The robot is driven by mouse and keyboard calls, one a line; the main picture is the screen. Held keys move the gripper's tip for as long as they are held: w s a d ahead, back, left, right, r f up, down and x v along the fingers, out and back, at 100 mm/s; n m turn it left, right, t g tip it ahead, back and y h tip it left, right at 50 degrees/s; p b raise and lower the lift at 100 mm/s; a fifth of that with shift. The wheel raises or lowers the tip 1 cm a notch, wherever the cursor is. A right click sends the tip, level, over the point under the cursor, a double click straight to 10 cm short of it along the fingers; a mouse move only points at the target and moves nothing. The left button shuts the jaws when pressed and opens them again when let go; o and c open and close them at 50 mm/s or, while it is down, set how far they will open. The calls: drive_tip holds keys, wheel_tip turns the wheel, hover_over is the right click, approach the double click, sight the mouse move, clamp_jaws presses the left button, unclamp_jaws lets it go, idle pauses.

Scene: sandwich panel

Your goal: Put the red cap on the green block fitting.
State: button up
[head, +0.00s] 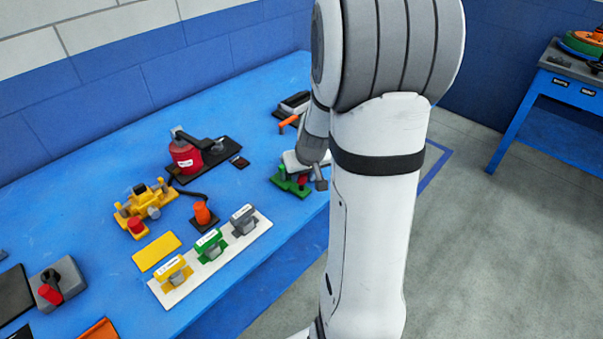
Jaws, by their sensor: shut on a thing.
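The green block fitting (288,187) sits near the right edge of the blue table, partly hidden by my gripper and arm. It has a green upright part on its left side. My gripper (305,177) is over the right part of this fitting, pointing down. It is shut on the small red cap (303,180), which shows just below the gripper's body. The cap is at or just above the green block; I cannot tell whether it is seated on it.
A white panel (157,289) with yellow, green and grey pieces lies at the front. A yellow fitting (128,208), a red round-bodied device (184,158), an orange-topped piece (202,214) and a grey block (69,277) stand to the left. Bare blue table (255,110) shows behind.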

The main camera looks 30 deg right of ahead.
sight(304, 178)
drive_tip(key=shift+f+b, duration=1.6)
drive_tip(key=shift+b, duration=0.6)
idle(0.9)
idle(0.3)
drive_tip(key=o, duration=1)
drive_tip(key=shift+o, duration=0.7)
drive_tip(key=shift+o, duration=1.2)
drive_tip(key=shift+r, duration=0.1)
drive_tip(key=shift+w+r+p, duration=0.1)
drive_tip(key=shift+r+p, duration=2.55)
drive_tip(key=shift+r, duration=1.1)
